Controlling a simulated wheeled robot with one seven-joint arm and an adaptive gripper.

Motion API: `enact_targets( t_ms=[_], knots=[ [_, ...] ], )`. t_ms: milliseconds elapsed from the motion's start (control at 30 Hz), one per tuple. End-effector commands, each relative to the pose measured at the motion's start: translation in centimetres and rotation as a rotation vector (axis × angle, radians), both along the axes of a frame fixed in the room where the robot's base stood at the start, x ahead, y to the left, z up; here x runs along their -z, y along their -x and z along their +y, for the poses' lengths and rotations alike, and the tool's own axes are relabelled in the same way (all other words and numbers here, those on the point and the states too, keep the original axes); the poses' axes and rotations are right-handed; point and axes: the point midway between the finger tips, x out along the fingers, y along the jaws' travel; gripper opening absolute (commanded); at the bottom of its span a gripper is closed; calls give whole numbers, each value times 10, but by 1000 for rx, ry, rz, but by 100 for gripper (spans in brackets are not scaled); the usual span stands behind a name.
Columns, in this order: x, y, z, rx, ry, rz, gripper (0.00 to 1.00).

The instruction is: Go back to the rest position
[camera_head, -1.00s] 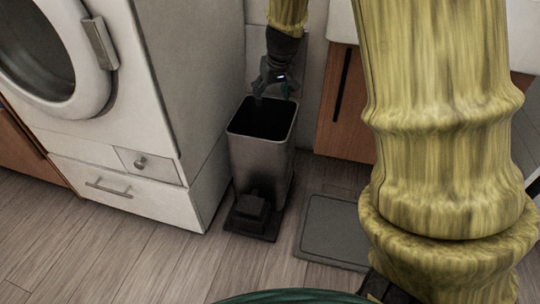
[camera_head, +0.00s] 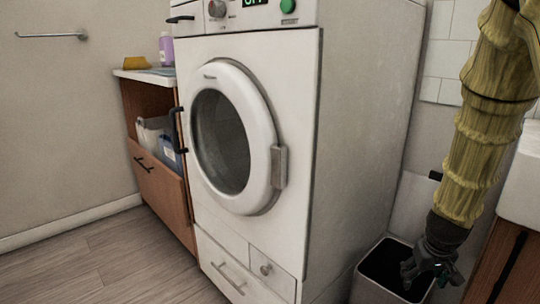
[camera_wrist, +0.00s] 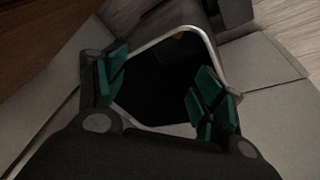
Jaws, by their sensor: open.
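My gripper (camera_head: 424,272) is at the lower right of the head view, above the open top of a grey trash bin (camera_head: 368,290). In the wrist view, its two green-padded fingers (camera_wrist: 163,95) are spread apart with nothing between them. The bin's pale rim (camera_wrist: 150,45) shows beyond and between the fingers, with a dark interior. A small orange-brown patch lies inside the bin near its far side; I cannot tell what it is. My yellow-sleeved arm comes down from the upper right.
A white washing machine (camera_head: 290,120) with its round door shut stands left of the bin. A wooden cabinet (camera_head: 165,190) with an orange item (camera_head: 136,63) and a purple bottle (camera_head: 166,48) on top is farther left. A white basin edge (camera_head: 522,175) is close right of my arm. Floor at lower left is clear.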

Motion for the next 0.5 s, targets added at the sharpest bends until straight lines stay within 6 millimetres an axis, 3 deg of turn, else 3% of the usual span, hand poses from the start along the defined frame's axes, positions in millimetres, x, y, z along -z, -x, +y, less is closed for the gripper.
enact_targets(
  t_ms=[33, 133, 400, 500],
  knots=[
    [6, 25, 6, -34, 17, 48, 69],
    [27, 64, 16, -107, 55, 117, 69],
    [71, 135, 40, -229, 100, 226, 69],
    [91, 141, 47, -234, 107, 233, 69]
  ],
)
